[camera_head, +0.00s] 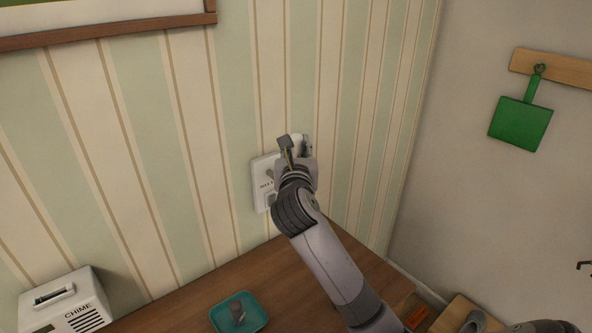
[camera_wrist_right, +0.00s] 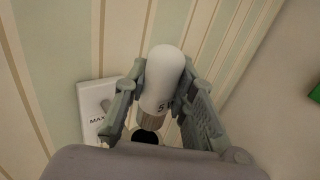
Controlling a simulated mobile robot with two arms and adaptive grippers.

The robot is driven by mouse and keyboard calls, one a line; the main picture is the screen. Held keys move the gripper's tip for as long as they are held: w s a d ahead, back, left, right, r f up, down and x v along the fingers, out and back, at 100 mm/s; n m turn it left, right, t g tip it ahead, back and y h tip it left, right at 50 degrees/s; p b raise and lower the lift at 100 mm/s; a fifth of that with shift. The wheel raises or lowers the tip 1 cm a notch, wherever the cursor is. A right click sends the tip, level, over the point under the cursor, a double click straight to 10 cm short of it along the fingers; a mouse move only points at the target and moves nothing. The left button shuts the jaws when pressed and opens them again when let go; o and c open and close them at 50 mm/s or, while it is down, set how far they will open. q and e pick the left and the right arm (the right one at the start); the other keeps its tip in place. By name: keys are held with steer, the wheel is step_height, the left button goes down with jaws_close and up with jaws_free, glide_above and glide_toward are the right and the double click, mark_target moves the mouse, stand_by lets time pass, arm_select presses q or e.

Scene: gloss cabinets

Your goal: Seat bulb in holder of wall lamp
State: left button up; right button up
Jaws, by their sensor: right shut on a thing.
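My right gripper (camera_head: 294,152) is up at the striped wall, in front of the wall lamp's white plate (camera_head: 262,186). In the right wrist view its two fingers close on the sides of a white bulb (camera_wrist_right: 163,80) with a dark mark and a metallic base. The bulb's base points toward a round black opening (camera_wrist_right: 146,137), which looks like the holder. The gap between base and opening cannot be judged. The white plate (camera_wrist_right: 93,104) with lettering shows left of the fingers. In the head view my gripper and wrist hide most of the bulb and holder.
A wooden table (camera_head: 180,306) stands below the lamp against the wall. On it are a teal tray (camera_head: 257,313) holding a small grey object and a white chime box (camera_head: 62,300). A green board (camera_head: 520,124) hangs on the right wall. A picture frame (camera_head: 110,28) is at upper left.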

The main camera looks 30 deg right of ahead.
steer(key=shift+d+f, duration=0.1)
steer(key=shift+f, duration=0.75)
arm_select(q)
steer(key=shift+w+a+f, duration=0.1)
steer(key=shift+w+a, duration=0.2)
steer(key=shift+w, duration=0.05)
arm_select(e)
steer(key=shift+f, duration=2.05)
steer(key=shift+f, duration=0.1)
steer(key=o, duration=1)
arm_select(q)
steer(key=shift+s+d, duration=0.1)
arm_select(e)
steer(key=shift+s, duration=0.2)
arm_select(q)
steer(key=shift+f+b, duration=0.9)
steer(key=shift+b, duration=0.15)
arm_select(e)
steer(key=v, duration=1.1)
steer(key=shift+s+a, duration=0.25)
steer(key=shift+a, duration=0.1)
